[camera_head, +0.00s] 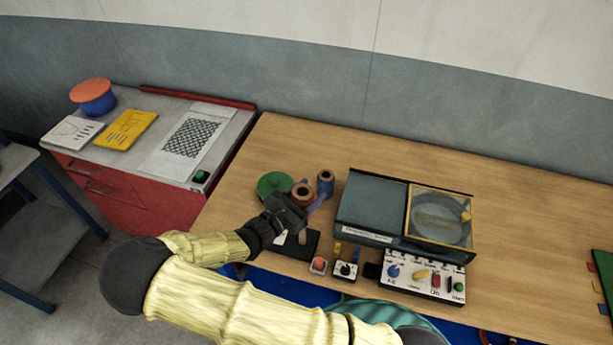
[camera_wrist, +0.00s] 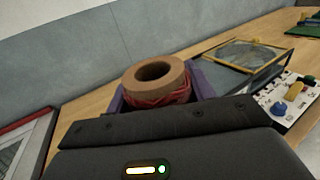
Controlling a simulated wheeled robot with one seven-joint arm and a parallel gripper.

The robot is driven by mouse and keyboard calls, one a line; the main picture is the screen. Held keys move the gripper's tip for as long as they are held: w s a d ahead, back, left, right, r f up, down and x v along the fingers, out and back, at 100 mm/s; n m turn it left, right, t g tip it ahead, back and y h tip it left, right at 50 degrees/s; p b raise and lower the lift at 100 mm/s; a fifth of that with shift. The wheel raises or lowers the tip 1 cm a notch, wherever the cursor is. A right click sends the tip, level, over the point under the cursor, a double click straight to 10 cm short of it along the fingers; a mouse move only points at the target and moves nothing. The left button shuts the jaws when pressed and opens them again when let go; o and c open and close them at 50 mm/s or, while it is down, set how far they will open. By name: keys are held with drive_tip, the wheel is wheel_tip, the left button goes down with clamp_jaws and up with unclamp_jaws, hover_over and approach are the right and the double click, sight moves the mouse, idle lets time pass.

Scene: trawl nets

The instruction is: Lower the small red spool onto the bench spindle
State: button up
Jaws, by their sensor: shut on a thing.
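The small red spool, wound with red line and with a tan ring top and open centre hole, sits between the purple fingers of my gripper (camera_wrist: 160,97) in the wrist view (camera_wrist: 158,93). It looks upright. In the head view, the spool (camera_head: 302,192) shows just beyond my dark wrist, with my gripper (camera_head: 306,196) shut on it. A black base plate (camera_head: 312,245) with a pale label lies nearer the front, partly behind my wrist; a short upright piece shows on it, and it may be the bench spindle. The spool's underside is hidden.
A green round spool (camera_head: 272,184) and a blue spool (camera_head: 325,181) stand close beside the held spool. A grey box with a yellow-framed window (camera_head: 372,208) is to the right. A small switch box (camera_head: 346,269) and control panel (camera_head: 424,277) are in front. Bare bench (camera_head: 290,145) lies behind.

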drive_tip(key=shift+a, duration=0.1)
drive_tip(key=shift+s+r, duration=0.1)
drive_tip(key=shift+f+b, duration=1.3)
drive_tip(key=shift+f, duration=0.2)
drive_tip(key=shift+a, duration=0.1)
drive_tip(key=shift+s, duration=0.15)
drive_tip(key=shift+s+p, duration=0.1)
drive_tip(key=shift+p, duration=0.2)
drive_tip(key=shift+w, duration=0.2)
idle(0.4)
